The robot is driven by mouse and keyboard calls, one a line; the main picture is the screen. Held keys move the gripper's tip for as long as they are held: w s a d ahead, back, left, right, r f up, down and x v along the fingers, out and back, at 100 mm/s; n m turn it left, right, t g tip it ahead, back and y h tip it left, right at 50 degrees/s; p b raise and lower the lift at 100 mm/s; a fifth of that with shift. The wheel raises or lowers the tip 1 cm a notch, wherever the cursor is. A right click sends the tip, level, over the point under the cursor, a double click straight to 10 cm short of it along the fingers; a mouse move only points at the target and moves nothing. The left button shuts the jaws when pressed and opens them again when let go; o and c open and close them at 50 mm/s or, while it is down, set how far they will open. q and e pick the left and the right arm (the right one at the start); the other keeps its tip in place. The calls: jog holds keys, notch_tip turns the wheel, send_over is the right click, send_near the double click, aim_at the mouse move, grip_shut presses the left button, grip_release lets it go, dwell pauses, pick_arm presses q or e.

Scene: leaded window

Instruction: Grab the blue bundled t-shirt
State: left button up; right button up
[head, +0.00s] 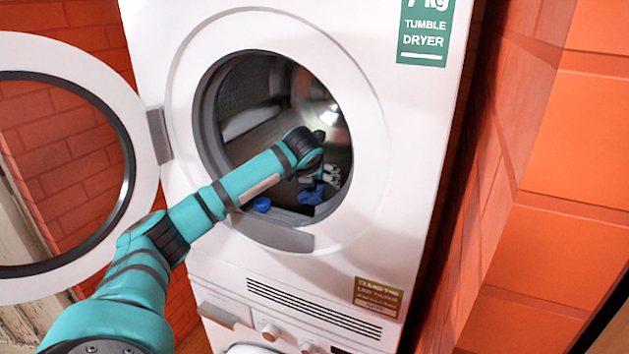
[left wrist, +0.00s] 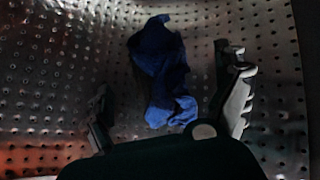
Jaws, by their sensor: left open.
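The blue bundled t-shirt (left wrist: 162,72) lies crumpled on the perforated drum wall in the left wrist view, between and ahead of my two fingers. In the head view, blue cloth (head: 312,194) shows low inside the tumble dryer's drum, beside my gripper. My left arm reaches through the round dryer opening. My left gripper (head: 322,178) is inside the drum; in the wrist view its fingers (left wrist: 168,95) are apart, one on each side of the shirt's lower part. I cannot tell whether they touch it. My right gripper is not in view.
The tumble dryer (head: 400,150) has a round opening with a grey rim close around my arm. Its open door (head: 75,60) stands at the left. A small blue item (head: 262,204) sits at the opening's lower rim. A brick wall (head: 570,140) is at the right.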

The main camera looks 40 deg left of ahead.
pick_arm(q)
jog(key=p+x, duration=0.1)
jog(key=x, duration=0.3)
jog(key=shift+s+a, duration=0.1)
jog(key=shift+a, duration=0.05)
jog(key=shift+r, duration=0.1)
jog(key=c, duration=1.4)
